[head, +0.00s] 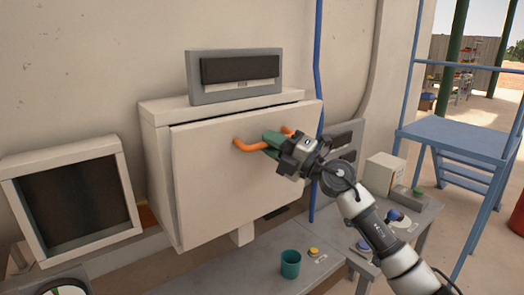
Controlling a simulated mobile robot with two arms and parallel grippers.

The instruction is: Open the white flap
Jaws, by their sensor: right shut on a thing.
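The white flap (225,190) is the front panel of a white box (155,120) on the wall. It looks tilted, with a narrow dark gap along its top edge. An orange handle (246,146) is fixed on the flap's upper part. My right gripper (272,143) comes in from the right and is shut on the orange handle; its green fingers hide the handle's middle part. My left gripper is not in view.
A dark framed screen (120,200) stands at left. A grey panel (193,85) sits above the box. Below are a green cup (290,264) and a bench with a yellow button (313,251) and blue buttons (394,215). Blue steps (455,138) stand at right.

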